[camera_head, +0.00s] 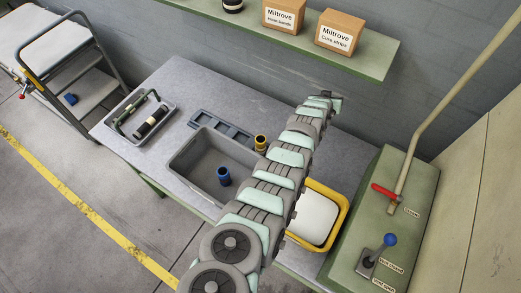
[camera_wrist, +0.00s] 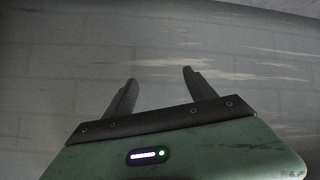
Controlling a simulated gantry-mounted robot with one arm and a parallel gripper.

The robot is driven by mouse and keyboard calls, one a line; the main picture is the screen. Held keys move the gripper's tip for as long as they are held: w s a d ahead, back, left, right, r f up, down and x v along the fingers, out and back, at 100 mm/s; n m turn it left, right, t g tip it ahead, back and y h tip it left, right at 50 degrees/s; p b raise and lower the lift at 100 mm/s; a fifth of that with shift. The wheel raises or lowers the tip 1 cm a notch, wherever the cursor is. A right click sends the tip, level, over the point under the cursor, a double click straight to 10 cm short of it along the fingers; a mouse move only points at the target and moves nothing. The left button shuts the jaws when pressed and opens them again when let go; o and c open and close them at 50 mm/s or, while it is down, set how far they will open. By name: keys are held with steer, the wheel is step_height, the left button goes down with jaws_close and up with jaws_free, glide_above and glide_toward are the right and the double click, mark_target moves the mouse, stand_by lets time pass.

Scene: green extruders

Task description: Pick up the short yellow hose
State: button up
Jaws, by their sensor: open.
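The short yellow hose (camera_head: 260,143) is a small upright cylinder with a dark open top. It stands by the right back corner of the grey bin, just left of my arm; its lower part is partly hidden. My gripper (camera_wrist: 159,77) is open and empty in the wrist view, its two fingers apart in front of a grey, scuffed wall surface. In the head view the end of my arm (camera_head: 325,98) is up near the back wall, right of and beyond the hose. The hose does not show in the wrist view.
A grey bin (camera_head: 175,165) holds a short blue cylinder (camera_head: 223,177). A slotted rack (camera_head: 222,127) lies behind it. A tray (camera_head: 113,127) with a black roll is at left. A yellow-rimmed white container (camera_head: 341,223) is at right. A shelf (camera_head: 372,63) with boxes hangs above.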

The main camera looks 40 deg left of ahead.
steer(key=s+a+f+g+h+b, duration=0.1)
steer(key=s+a+g+b, duration=0.15)
steer(key=s, duration=0.25)
steer(key=s+a+f+g+b, duration=0.1)
steer(key=s+a+g, duration=0.25)
steer(key=s, duration=0.25)
steer(key=r+n+g+h+b, duration=0.1)
steer(key=r+g+b, duration=0.1)
steer(key=g, duration=0.3)
glide_above(261, 138)
steer(key=shift+s+d+f, duration=0.15)
steer(key=shift+f, duration=0.8)
steer(key=shift+s+d+f, duration=0.1)
steer(key=shift+f, duration=0.9)
steer(key=shift+s+d+f, duration=0.15)
steer(key=shift+f, duration=0.8)
steer(key=shift+w+a+f, duration=0.1)
steer(key=shift+f, duration=0.3)
step_height(261, 138, down, 4)
steer(key=shift+f, duration=0.1)
steer(key=shift+c, duration=0.3)
jaws_close()
